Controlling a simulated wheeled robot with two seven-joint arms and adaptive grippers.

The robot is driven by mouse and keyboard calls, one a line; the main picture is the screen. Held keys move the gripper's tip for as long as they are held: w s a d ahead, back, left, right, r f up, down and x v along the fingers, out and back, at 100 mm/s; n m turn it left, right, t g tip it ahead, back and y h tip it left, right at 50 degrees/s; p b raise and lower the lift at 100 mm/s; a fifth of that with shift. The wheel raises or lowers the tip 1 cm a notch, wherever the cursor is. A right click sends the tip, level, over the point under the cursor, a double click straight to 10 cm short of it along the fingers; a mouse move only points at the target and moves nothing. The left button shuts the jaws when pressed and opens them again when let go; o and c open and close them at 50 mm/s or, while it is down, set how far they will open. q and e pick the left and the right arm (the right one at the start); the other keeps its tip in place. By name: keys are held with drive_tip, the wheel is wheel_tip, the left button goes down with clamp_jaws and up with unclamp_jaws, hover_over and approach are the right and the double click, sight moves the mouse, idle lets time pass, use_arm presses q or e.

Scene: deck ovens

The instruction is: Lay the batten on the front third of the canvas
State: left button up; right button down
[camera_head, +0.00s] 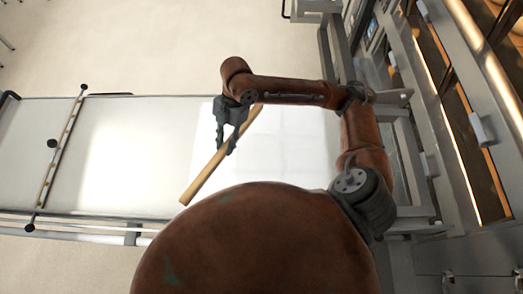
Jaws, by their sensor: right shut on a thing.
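The batten (203,181), a pale wooden stick, is in the jaws of my right gripper (228,143). It slants from upper right to lower left, with its longer visible part toward the lower left. My right gripper is shut on it near its upper part, and the fingers partly hide it. The canvas (120,150) is a long pale sheet stretching across the view under the batten. The batten is over the canvas; I cannot tell whether it touches it. My left gripper is out of view.
A bar with dark knobs (62,145) crosses the canvas frame at the left. Metal rails (110,230) run along the canvas edges. Deck ovens with glowing doors (455,120) stand at the right. Pale floor (150,45) lies clear beyond the canvas.

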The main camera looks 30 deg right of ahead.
drive_tip(key=s+a+r+n+g+h+p, duration=0.1)
drive_tip(key=s+a+r+n+g, duration=0.15)
drive_tip(key=n, duration=0.35)
drive_tip(key=shift+t+h, duration=0.25)
drive_tip(key=shift+h, duration=0.15)
drive_tip(key=d+f+p, duration=0.1)
drive_tip(key=d+f, duration=0.2)
drive_tip(key=d, duration=0.1)
drive_tip(key=d+f, duration=0.2)
drive_tip(key=d, duration=0.3)
drive_tip(key=d+f+p, duration=0.1)
drive_tip(key=d+f, duration=0.2)
drive_tip(key=d, duration=0.1)
drive_tip(key=shift+w+d+f+p, duration=0.1)
drive_tip(key=shift+d+f+p, duration=0.15)
drive_tip(key=shift+f+p, duration=0.1)
drive_tip(key=shift+d+f, duration=0.45)
drive_tip(key=shift+f, duration=0.05)
wheel_tip(320, 180, down, 3)
drive_tip(key=shift+d+f+n+p, duration=0.15)
drive_tip(key=shift+n+p, duration=0.15)
drive_tip(key=shift+p, duration=0.35)
drive_tip(key=shift+w+f, duration=0.1)
drive_tip(key=c, duration=1.7)
unclamp_jaws()
